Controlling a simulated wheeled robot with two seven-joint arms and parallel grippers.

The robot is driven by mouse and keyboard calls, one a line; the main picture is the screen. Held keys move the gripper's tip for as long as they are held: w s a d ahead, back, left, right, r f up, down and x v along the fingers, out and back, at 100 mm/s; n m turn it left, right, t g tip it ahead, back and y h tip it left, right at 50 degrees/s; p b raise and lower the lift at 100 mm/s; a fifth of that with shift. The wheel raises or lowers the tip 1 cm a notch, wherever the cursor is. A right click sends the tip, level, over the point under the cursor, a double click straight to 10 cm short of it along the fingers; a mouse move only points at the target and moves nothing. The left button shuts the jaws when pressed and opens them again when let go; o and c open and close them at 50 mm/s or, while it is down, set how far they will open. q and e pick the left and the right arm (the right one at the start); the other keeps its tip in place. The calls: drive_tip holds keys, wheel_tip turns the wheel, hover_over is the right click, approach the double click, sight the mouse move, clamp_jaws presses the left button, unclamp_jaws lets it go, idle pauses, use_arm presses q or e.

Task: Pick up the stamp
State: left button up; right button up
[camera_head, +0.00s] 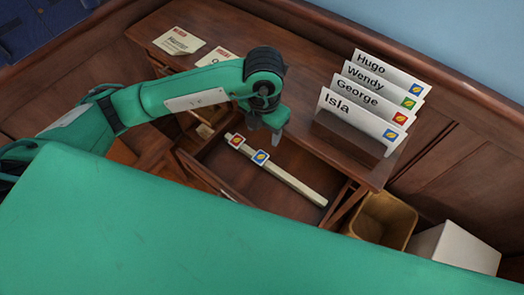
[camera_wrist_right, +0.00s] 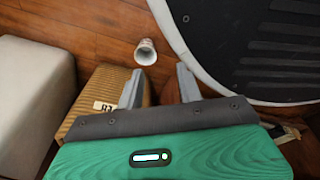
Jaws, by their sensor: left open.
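Two small square stamps, a red one (camera_head: 237,142) and a blue one (camera_head: 261,157), each with a yellow leaf-like mark, sit at the left part of a pale strip (camera_head: 297,185) in the open desk drawer (camera_head: 228,174). My left gripper (camera_head: 276,133) is open and points down over the drawer, just above and right of the blue stamp in the picture. No stamp shows in it. My right gripper (camera_wrist_right: 159,88) is open and empty in the right wrist view, its two fingers well apart above the floor area.
Several named envelopes (camera_head: 362,115) with stamps stand in a rack on the desk (camera_head: 311,73). Cards (camera_head: 180,41) lie at its left. A labelled wicker bin (camera_wrist_right: 97,84), a white box (camera_wrist_right: 32,80) and a fallen cup (camera_wrist_right: 146,52) are below.

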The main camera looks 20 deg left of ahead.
use_arm(q)
hover_over(263, 154)
wheel_tip(263, 154, down, 5)
drive_tip(key=shift+s+d+r, duration=0.1)
drive_tip(key=shift+s, duration=0.05)
drive_tip(key=shift+f, duration=0.35)
wheel_tip(263, 154, down, 2)
drive_tip(key=shift+f+p, duration=0.15)
drive_tip(key=shift+p, duration=0.35)
wheel_tip(263, 154, down, 2)
drive_tip(key=shift+f, duration=0.6)
use_arm(e)
drive_tip(key=s, duration=0.3)
drive_tip(key=shift+s+d+f, duration=0.1)
drive_tip(key=shift+f, duration=0.05)
use_arm(q)
drive_tip(key=shift+f, duration=0.1)
use_arm(e)
drive_tip(key=shift+f, duration=0.1)
use_arm(q)
drive_tip(key=c, duration=1.1)
